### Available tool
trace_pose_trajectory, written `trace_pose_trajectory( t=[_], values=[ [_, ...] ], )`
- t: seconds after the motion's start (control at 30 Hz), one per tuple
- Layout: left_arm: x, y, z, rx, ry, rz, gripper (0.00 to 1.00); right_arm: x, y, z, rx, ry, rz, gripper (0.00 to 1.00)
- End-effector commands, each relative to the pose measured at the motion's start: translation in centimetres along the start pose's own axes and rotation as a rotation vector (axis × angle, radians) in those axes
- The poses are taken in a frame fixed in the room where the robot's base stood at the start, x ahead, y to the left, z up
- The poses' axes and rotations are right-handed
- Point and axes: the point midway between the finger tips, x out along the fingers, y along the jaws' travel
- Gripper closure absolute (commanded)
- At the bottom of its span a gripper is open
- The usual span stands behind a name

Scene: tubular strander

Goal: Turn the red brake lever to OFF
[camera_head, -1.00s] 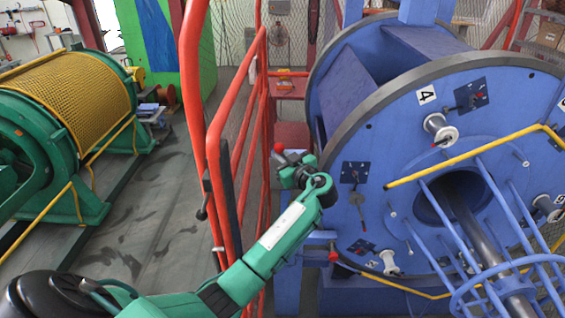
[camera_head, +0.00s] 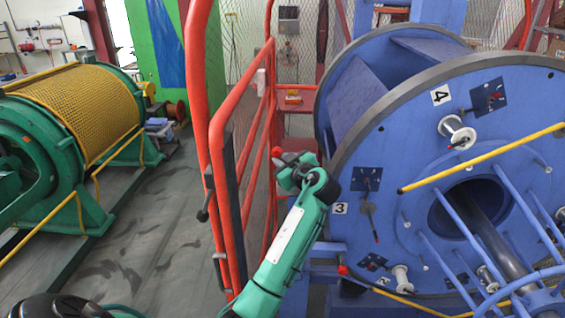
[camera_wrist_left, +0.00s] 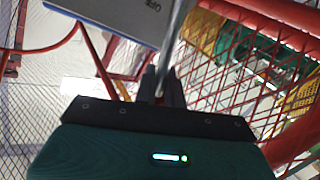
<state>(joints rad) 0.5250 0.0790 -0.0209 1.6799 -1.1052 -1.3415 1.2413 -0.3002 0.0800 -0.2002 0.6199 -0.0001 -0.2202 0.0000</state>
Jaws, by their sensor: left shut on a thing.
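My left gripper (camera_wrist_left: 163,90) is shut on a thin grey metal rod (camera_wrist_left: 177,35), which runs between its fingers to the top of the left wrist view. I take this rod for the brake lever's shaft. In the head view my left gripper (camera_head: 292,160) is by the red railing, left of the big blue disc. A red knob (camera_head: 277,151) shows at its left side. The fingers and most of the lever are hidden there. My right gripper is out of view.
The red railing (camera_head: 226,180) stands close left of my left arm. The blue strander disc (camera_head: 400,140) with yellow bars is close on the right. A green machine with a yellow mesh drum (camera_head: 75,105) stands far left. The grey floor (camera_head: 150,240) between is clear.

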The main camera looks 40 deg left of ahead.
Motion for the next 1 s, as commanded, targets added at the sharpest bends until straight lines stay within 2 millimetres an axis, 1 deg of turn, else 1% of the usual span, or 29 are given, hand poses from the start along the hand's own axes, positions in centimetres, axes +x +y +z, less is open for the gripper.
trace_pose_trajectory(
  t=[0.03,0.1,0.4,0.53,0.67,0.9,1.0],
  values=[
    [0.0,0.0,-0.1,-0.002,0.000,-0.001,0.86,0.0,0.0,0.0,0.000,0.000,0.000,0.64],
    [0.0,0.0,-0.1,-0.002,0.000,-0.001,0.72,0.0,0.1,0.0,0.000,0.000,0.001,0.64],
    [-0.1,0.0,0.0,-0.001,0.000,-0.001,0.71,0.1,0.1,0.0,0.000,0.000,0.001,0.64],
    [-1.1,-0.1,0.3,-0.002,-0.001,0.000,0.71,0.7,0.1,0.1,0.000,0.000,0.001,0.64],
    [-3.4,-0.2,0.5,-0.004,-0.003,0.001,0.71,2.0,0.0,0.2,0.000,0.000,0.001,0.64],
    [-9.0,-0.1,0.5,-0.005,-0.004,0.002,0.71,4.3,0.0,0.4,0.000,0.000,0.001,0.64],
    [-10.9,-0.1,0.4,-0.005,-0.003,0.000,0.71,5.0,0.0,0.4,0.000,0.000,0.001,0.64]
  ],
)
